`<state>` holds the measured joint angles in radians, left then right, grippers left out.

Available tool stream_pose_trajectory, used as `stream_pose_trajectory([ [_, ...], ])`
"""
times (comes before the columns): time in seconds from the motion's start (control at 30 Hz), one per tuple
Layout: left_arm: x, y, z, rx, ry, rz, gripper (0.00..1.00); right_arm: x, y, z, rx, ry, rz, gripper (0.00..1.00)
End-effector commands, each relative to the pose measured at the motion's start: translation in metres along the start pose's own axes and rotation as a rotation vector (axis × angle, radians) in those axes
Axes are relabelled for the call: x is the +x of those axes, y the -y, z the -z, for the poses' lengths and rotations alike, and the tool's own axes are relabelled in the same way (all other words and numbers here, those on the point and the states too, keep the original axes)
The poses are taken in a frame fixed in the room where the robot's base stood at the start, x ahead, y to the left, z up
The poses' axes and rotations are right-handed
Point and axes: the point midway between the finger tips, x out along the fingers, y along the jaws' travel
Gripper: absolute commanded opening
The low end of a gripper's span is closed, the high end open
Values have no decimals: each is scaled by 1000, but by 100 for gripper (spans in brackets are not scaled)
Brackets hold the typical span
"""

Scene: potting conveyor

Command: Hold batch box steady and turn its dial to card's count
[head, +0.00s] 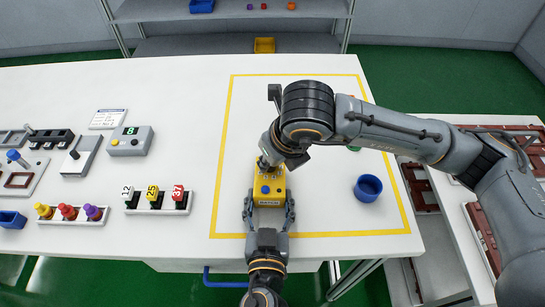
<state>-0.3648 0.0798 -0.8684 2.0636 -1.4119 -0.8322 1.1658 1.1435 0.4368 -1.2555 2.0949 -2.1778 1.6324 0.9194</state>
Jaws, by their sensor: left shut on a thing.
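The yellow batch box (266,197) stands on the white table, inside the yellow taped outline near its front edge. It has a blue button on top and a dark label at its near end. My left gripper (268,208) reaches in from the front edge and is shut on the box, one finger on each side. My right gripper (268,162) comes from the right and points down at the far end of the box. It hides the dial and its own fingertips. A white card (107,119) lies at the left; its writing is too small to read.
Left of the outline are a grey box (130,141) showing 8, a rack (157,209) with tags 12, 25 and 37, and a rack of coloured knobs (72,222). A blue cup (368,188) stands right of the batch box. Free table lies around the cup.

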Motion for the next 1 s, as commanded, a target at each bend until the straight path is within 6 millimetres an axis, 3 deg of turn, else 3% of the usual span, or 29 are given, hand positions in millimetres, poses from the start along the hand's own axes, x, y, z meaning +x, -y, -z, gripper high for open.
stream_pose_trajectory([
  [0.6, 0, 0, -1, 0, 2, 0, 39, 1, -4, -1, 536, -3, 222, 0],
  [1.0, 0, 0, -1, 0, 1, 0, 39, 1, -5, -2, 786, -1, 326, 0],
])
